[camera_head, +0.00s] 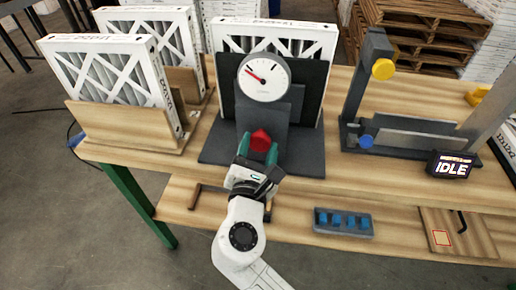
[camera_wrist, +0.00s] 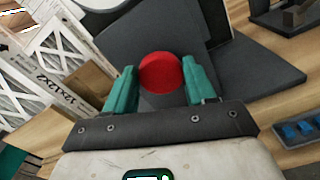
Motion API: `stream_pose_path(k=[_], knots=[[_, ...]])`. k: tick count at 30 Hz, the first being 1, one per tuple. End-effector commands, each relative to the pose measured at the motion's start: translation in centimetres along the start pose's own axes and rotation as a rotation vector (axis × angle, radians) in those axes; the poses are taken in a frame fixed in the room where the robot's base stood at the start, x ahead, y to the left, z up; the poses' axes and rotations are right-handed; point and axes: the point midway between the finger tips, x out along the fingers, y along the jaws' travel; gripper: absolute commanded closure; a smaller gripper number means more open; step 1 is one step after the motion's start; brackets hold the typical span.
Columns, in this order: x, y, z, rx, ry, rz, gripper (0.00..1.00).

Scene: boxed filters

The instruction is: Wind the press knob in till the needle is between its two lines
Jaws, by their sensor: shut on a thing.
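The red press knob (camera_head: 261,139) sits on the front of the dark grey press (camera_head: 305,160). My gripper (camera_head: 257,150) is shut on the knob, with one green finger on each side. In the wrist view the round red knob (camera_wrist: 160,73) fills the space between the fingers (camera_wrist: 160,84). The white dial (camera_head: 264,88) stands above the knob. Its red needle (camera_head: 252,73) points to the upper left. Dark marks show at the dial's upper right, apart from the needle; the two lines are too small to tell clearly. A filter (camera_head: 290,38) stands upright in the press behind the dial.
Boxed filters (camera_head: 105,42) stand in wooden holders (camera_head: 120,122) at left. A grey fixture (camera_head: 362,90) with yellow and blue knobs and an IDLE display (camera_head: 451,166) stand at right. A tray of blue pieces (camera_head: 343,233) lies on the lower shelf.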

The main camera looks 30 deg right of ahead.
Motion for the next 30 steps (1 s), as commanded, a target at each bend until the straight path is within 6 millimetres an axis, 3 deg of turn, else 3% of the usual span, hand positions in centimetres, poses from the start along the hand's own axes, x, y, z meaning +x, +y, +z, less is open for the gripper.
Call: stream_pose_path(k=[15,30], knots=[[-0.04,-0.22,-0.2,0.412,0.0,0.001,0.75],[-0.03,-0.29,-0.11,0.544,0.0,-0.001,0.75]])
